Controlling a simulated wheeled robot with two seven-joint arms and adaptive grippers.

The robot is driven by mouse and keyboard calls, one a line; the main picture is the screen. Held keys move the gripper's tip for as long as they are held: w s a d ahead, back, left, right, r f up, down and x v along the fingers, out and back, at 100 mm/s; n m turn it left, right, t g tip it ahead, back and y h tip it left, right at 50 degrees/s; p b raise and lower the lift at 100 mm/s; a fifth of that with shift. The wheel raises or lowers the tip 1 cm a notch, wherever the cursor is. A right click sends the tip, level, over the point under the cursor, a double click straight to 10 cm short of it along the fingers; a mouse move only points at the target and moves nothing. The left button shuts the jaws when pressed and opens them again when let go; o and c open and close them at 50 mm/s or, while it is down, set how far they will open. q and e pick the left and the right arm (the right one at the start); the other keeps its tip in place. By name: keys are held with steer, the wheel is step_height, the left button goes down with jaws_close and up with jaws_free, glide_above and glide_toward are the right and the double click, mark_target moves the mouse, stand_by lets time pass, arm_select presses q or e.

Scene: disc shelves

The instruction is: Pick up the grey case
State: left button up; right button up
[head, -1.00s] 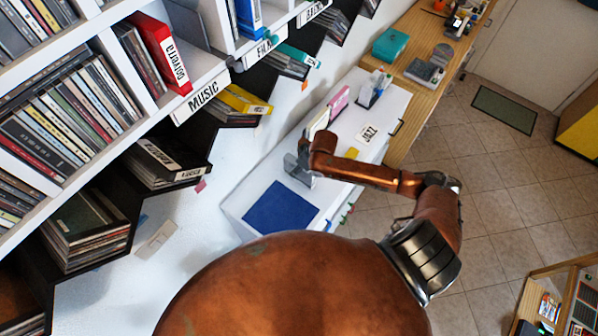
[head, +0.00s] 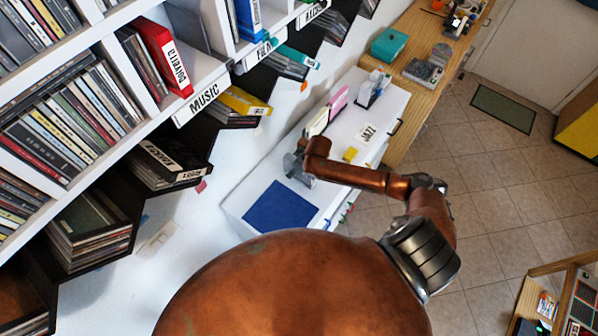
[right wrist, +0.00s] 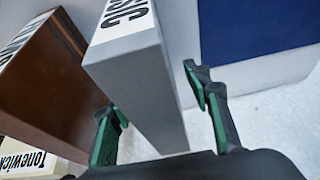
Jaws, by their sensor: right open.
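The grey case (right wrist: 140,85) stands in the right wrist view, with a white label ending in "SIC" on its face. My right gripper (right wrist: 157,95) is open, with one green-lined finger on each side of the case. The left finger is close to the case's side, and a gap shows between the case and the right finger. In the head view my right gripper (head: 296,166) is low over the white cabinet top, and I cannot make out the grey case clearly there. My left gripper is not in view.
A brown case (right wrist: 55,75) and a cream "Tonewick" case (right wrist: 25,157) stand close left of the grey one. A blue mat (head: 281,206) lies on the white cabinet (head: 240,200). A pink case (head: 338,102) stands farther back. Disc shelves (head: 100,60) line the left.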

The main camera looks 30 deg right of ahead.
steer(key=shift+f, duration=0.15)
steer(key=shift+c, duration=0.5)
jaws_close()
